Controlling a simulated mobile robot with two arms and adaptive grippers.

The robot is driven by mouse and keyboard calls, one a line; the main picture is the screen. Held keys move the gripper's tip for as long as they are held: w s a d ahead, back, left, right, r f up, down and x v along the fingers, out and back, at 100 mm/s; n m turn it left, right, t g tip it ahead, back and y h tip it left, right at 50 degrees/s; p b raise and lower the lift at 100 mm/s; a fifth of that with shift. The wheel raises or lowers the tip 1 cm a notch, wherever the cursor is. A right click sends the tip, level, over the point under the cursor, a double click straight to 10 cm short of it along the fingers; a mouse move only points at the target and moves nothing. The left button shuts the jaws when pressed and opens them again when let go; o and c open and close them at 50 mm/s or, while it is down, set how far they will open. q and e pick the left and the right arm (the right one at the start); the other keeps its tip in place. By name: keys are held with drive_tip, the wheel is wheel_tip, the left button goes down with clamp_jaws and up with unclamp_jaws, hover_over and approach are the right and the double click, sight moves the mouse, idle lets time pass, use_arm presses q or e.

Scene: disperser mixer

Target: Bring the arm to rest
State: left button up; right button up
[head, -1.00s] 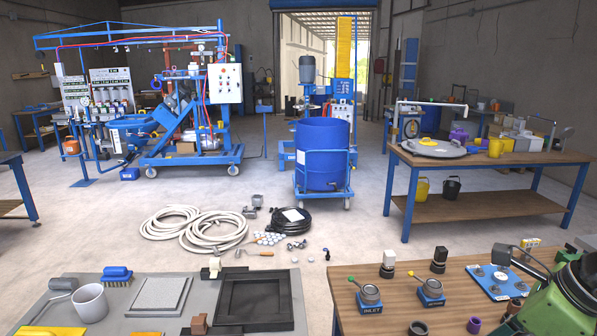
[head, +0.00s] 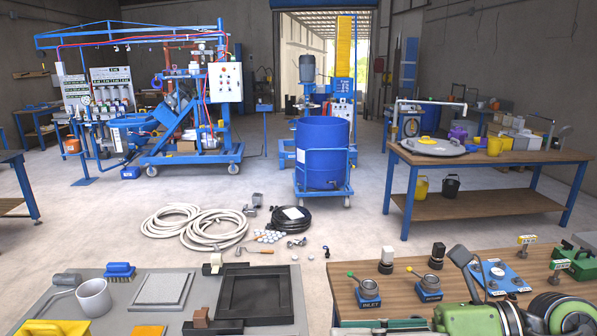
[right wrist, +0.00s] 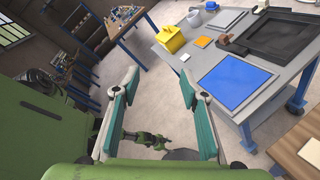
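My right arm (head: 470,318) is green and crosses the bottom right of the head view, low in front of the wooden bench (head: 395,290). A teal-padded finger of my right gripper shows at the bottom edge there. In the right wrist view my right gripper (right wrist: 157,88) has its two teal-padded fingers spread wide apart. Only floor and part of my own body show between and below them, so it is empty. My left gripper is not in view.
The wooden bench holds INLET and second valve blocks (head: 367,291), black-and-white knobs (head: 386,260) and a blue plate (head: 497,275). A grey table (head: 205,283) at left carries a black tray (head: 262,293), a mug (head: 94,297) and a brush (head: 119,270). A floor gap separates them.

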wheel_tip(320, 180, up, 7)
drive_tip(key=w+a+m+t+y, duration=0.2)
drive_tip(key=m+t+y, duration=0.2)
drive_tip(key=m+y, duration=0.1)
drive_tip(key=w+d+m+t+h, duration=0.8)
drive_tip(key=m+t, duration=0.5)
drive_tip(key=m, duration=0.4)
drive_tip(key=s+d+f+m+g+h, duration=0.1)
drive_tip(key=d+f+m+g+h, duration=0.1)
drive_tip(key=d+f+m+h, duration=0.4)
drive_tip(key=d+f+m+g+h, duration=0.1)
drive_tip(key=d+f+m+h, duration=0.2)
drive_tip(key=f, duration=0.6)
drive_tip(key=s+d+f+m+g+h, duration=0.1)
drive_tip(key=d+f+m+g+h, duration=0.1)
drive_tip(key=f+m+h, duration=0.35)
drive_tip(key=s+a+f+m+g+y, duration=0.1)
drive_tip(key=s+a+f+m+g, duration=0.15)
drive_tip(key=s+f+g, duration=0.6)
drive_tip(key=s+a+f+m+g+y, duration=0.2)
drive_tip(key=s+f+m+g, duration=0.1)
drive_tip(key=s+f, duration=1.1)
wheel_tip(320, 180, down, 31)
drive_tip(key=s+g+b, duration=0.2)
drive_tip(key=b, duration=0.3)
drive_tip(key=s+d+f+b, duration=0.3)
drive_tip(key=s+f, duration=1.4)
drive_tip(key=f, duration=0.3)
drive_tip(key=shift+n+g, duration=0.4)
drive_tip(key=shift+g, duration=0.05)
